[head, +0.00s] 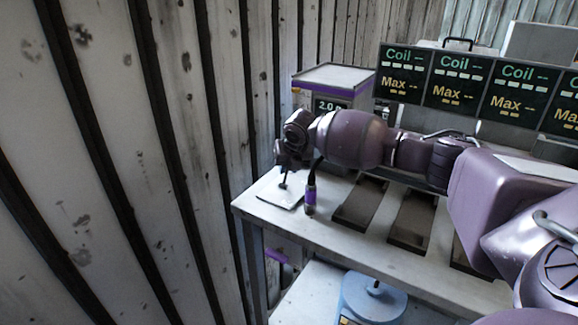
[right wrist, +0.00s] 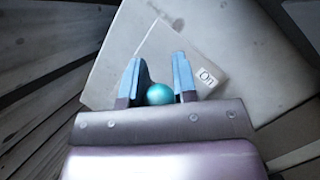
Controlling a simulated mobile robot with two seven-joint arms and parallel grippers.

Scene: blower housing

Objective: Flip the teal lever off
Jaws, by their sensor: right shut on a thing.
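The teal lever's round knob (right wrist: 159,94) sits between the two blue fingers of my right gripper (right wrist: 158,80) in the right wrist view. My right gripper (head: 284,176) is shut on the lever, above a pale plate (head: 287,197) at the left end of the bench in the head view. The plate (right wrist: 182,62) also shows in the right wrist view, with a small white label (right wrist: 207,77) that seems to read "On". In the head view the knob is hidden by the gripper; only a dark stem shows. The lever's exact tilt cannot be told. My left gripper is not in view.
A dark, purple-banded upright cylinder (head: 310,196) stands close to the plate's right. Brown trays (head: 361,204) lie farther right on the bench (head: 330,236). A purple-trimmed box (head: 334,80) and coil displays (head: 458,76) stand behind. A corrugated wall (head: 120,160) is at left; a blue round object (head: 372,296) is below.

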